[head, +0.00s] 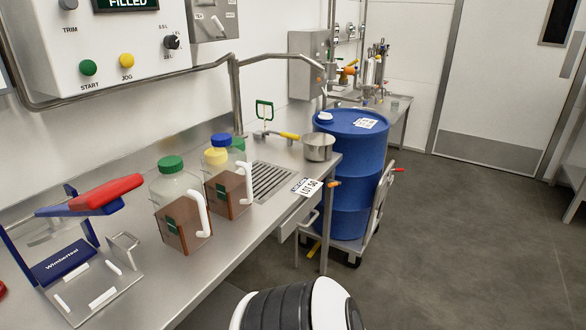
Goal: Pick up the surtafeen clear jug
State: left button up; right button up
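Several jugs stand on the steel bench, and I cannot read which label is surtafeen. The nearest is a clear jug (175,186) with a green cap, a brown lower part, a green label and a white handle on its right side. Just behind it to the right is a yellow-capped jug (219,172) with a similar brown lower part and white handle. A blue cap (220,139) and another green cap (238,144) show behind it; their jugs are mostly hidden. Neither of my grippers is in view.
A blue-and-red Wimberrel sealer (75,250) stands left of the jugs on the steel bench (190,283). A drain grille (270,180), a pot (319,147) and a LOT 50 tag (308,187) lie to the right. A blue drum (350,180) on a trolley stands beyond the bench end.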

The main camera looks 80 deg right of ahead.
aim_at(226, 179)
jog(key=i+l+z, duration=0.1)
jog(key=z, duration=2.15)
jog(key=i+l+z, duration=0.2)
jog(key=k+j, duration=0.1)
